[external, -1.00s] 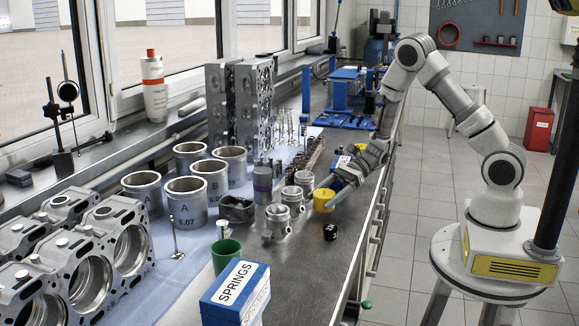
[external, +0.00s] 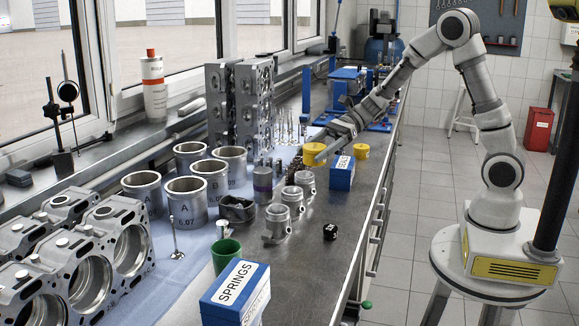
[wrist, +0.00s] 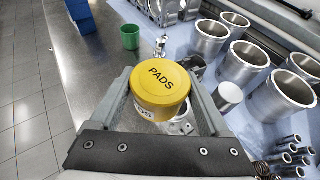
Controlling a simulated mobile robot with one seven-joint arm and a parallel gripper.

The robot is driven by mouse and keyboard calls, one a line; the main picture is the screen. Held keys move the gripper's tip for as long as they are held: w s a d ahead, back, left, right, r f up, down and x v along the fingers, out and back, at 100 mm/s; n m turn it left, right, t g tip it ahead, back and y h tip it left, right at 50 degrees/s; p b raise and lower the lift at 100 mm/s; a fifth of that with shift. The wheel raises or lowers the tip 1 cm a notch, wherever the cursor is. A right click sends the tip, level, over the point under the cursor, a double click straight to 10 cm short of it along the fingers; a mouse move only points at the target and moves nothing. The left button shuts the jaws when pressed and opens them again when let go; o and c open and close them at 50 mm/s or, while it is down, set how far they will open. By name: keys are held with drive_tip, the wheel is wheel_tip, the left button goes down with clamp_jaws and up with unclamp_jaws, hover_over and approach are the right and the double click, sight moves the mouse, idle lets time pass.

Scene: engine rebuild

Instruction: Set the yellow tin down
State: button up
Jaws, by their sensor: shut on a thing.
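My gripper (external: 322,156) is shut on a yellow tin (external: 313,153), held upright above the bench near the row of metal parts. In the wrist view the tin (wrist: 160,80) sits between the two fingers, its round lid reading "PADS". Its underside is hidden there. A second yellow tin (external: 361,152) stands on the bench to the right, behind a blue box (external: 342,174) marked on its white label.
Small pistons (external: 292,200) stand in a row in front of the held tin. Cylinder liners (external: 185,200) and a green cup (external: 226,256) are on the left. A small black block (external: 330,232) lies on the bare grey bench (external: 335,265); its front right is mostly clear.

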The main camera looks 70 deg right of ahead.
drive_tip(key=w+a+m+t+b, duration=0.1)
drive_tip(key=w+a, duration=0.5)
drive_tip(key=a, duration=0.3)
drive_tip(key=w+a+b, duration=0.2)
drive_tip(key=w+a, duration=0.3)
drive_tip(key=a, duration=0.4)
drive_tip(key=a+h+b, duration=0.1)
drive_tip(key=a, duration=1.2)
drive_tip(key=shift+m+t, duration=0.4)
drive_tip(key=a+f+b, duration=0.1)
drive_tip(key=a+f, duration=0.4)
drive_tip(key=a, duration=0.1)
drive_tip(key=a+f+b, duration=0.1)
drive_tip(key=a+f, duration=0.5)
drive_tip(key=shift+s+a+f, duration=0.15)
drive_tip(key=shift+a+f, duration=0.1)
drive_tip(key=shift+f, duration=2.05)
drive_tip(key=shift+f+b, duration=0.2)
drive_tip(key=shift+b, duration=0.2)
